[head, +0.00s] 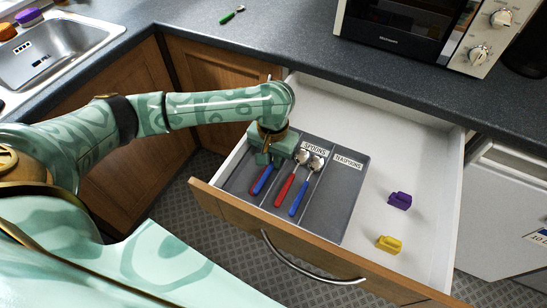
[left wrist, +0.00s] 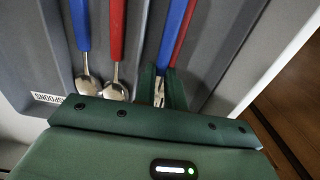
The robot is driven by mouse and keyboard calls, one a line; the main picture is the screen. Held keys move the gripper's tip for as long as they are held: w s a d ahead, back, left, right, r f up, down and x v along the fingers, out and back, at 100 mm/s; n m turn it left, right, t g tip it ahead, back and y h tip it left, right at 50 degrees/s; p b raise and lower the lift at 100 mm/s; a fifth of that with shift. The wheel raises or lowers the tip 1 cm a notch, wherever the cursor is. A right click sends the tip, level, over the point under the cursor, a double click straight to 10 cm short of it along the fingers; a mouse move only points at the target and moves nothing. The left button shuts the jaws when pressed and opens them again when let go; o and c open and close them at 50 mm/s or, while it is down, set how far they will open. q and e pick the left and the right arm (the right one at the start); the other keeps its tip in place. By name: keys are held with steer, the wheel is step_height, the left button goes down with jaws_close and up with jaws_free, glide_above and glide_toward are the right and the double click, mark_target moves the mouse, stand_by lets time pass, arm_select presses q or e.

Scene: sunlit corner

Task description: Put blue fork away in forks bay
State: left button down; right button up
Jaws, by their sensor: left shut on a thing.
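The drawer (head: 425,185) stands open, with a grey cutlery tray (head: 335,225) in its left part. My left gripper (head: 266,160) is over the tray's leftmost bay (head: 236,180), whose label my gripper hides. In the left wrist view my left gripper (left wrist: 160,88) is shut on the blue fork (left wrist: 176,32) near the metal end of its handle. The fork's tines are hidden. A red-handled piece (left wrist: 187,35) lies close beside it in the same bay. I cannot tell whether the blue fork touches the bay floor. My right gripper is out of view.
The spoons bay holds a red spoon (head: 285,188) and a blue spoon (head: 299,196); the teaspoons bay looks empty. A purple item (head: 400,200) and a yellow item (head: 389,244) sit in the drawer at right. A green-handled utensil (head: 231,15) lies on the counter.

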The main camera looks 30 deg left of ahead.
arm_select(q)
steer(key=shift+f, duration=0.1)
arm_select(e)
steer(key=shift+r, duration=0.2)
arm_select(q)
steer(key=c, duration=1.8)
jaws_free()
steer(key=shift+o, duration=0.2)
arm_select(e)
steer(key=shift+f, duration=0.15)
